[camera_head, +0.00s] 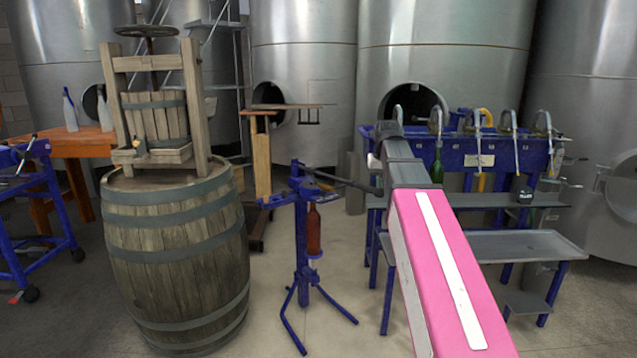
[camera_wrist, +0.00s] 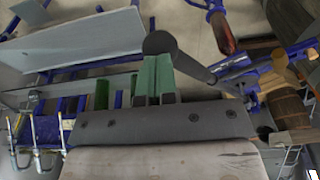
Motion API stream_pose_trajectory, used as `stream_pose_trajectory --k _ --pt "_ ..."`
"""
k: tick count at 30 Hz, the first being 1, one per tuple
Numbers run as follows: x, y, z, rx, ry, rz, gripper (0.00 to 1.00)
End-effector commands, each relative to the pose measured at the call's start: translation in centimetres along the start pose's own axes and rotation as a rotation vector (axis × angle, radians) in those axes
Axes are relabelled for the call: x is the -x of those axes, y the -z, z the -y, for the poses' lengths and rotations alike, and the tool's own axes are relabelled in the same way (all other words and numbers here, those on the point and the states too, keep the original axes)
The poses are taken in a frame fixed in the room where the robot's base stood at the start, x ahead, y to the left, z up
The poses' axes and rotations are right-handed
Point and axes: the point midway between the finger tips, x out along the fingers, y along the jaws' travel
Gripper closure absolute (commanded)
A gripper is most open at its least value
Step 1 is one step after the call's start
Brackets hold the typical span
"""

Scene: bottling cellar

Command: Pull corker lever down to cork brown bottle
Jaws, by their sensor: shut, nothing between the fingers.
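The blue corker (camera_head: 300,215) stands on splayed legs on the floor, left of my arm. The brown bottle (camera_head: 313,231) stands upright on its small support; it also shows in the wrist view (camera_wrist: 222,34). The dark lever (camera_head: 342,182) runs from the corker's head to the right, near level, and its far end is hidden behind my arm. In the wrist view the lever's round end (camera_wrist: 159,42) appears right at my fingertips. My gripper (camera_wrist: 158,62) has its green fingers shut together with nothing between them. I cannot tell whether they touch the lever.
A barrel (camera_head: 178,265) with a wooden press (camera_head: 155,115) on top stands left of the corker. A blue filling bench (camera_head: 460,150) with taps and a grey tray (camera_head: 515,245) stands right, behind my arm. Steel tanks (camera_head: 305,35) line the back. Floor in front of the corker is clear.

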Motion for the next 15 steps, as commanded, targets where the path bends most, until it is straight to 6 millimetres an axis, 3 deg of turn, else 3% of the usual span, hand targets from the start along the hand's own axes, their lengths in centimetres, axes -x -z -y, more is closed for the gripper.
stream_pose_trajectory --k 15 --pt "-1.4 -0.3 0.0 0.001 0.001 -0.001 1.0"
